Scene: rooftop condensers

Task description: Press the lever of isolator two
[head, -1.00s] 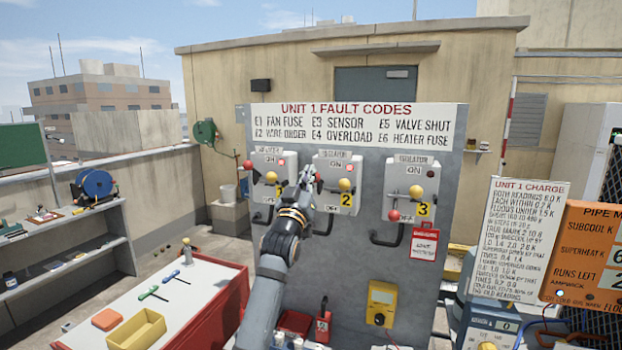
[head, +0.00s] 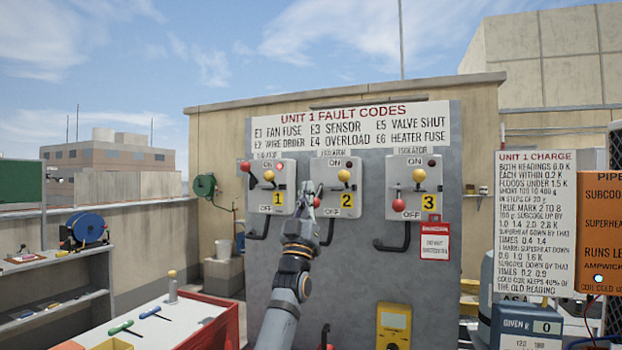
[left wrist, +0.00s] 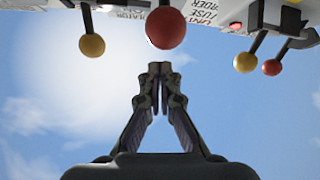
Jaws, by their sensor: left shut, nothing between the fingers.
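Isolator two (head: 328,178) is the middle grey box on the panel, with a yellow "2" label. It has a yellow ball knob (head: 343,175) at its middle and a red-ended lever (head: 316,202) low on its left side. My left gripper (head: 306,198) is shut and empty, pointing up at the box's lower left, close by the red ball. In the left wrist view, the red ball (left wrist: 165,28) is just beyond the closed fingertips (left wrist: 159,68), with a small gap in the picture. My right gripper is not in view.
Isolator one (head: 272,186), its red ball up and red lamp lit, stands close on the left. Isolator three (head: 413,188), its red ball down, is on the right. Black bent handles jut out below the boxes. A white-topped bench (head: 165,325) stands lower left.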

